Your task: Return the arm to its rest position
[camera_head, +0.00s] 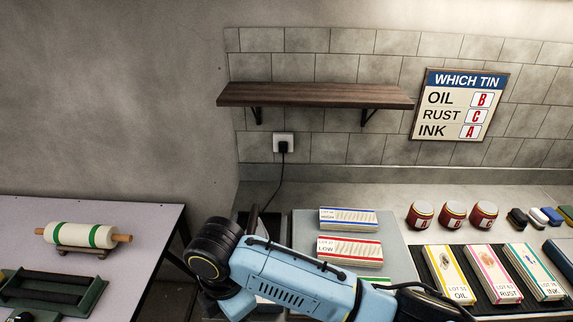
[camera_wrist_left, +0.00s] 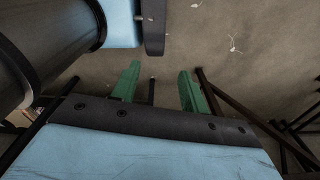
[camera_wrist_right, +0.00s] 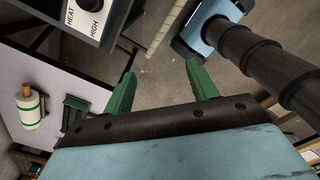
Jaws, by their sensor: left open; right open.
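My left gripper (camera_wrist_left: 158,72) shows in the left wrist view with its two green fingers apart and nothing between them. Bare, speckled floor lies beyond it. My right gripper (camera_wrist_right: 160,70) shows in the right wrist view, also with its green fingers apart and empty, with grey floor beyond the tips. Neither gripper's fingers can be made out in the head view. There, a blue link of one of my arms (camera_head: 295,280) with a dark joint crosses the bottom middle and covers part of the worktop.
A side table (camera_head: 120,212) at left holds a cloth roll (camera_head: 85,235) and a green frame (camera_head: 50,290). The worktop holds cloth stacks (camera_head: 348,218), several tins (camera_head: 452,214) and labelled packs (camera_head: 494,275). A shelf (camera_head: 315,94) and sign (camera_head: 460,104) are on the wall. A HEAT dial (camera_wrist_right: 90,18) appears in the right wrist view.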

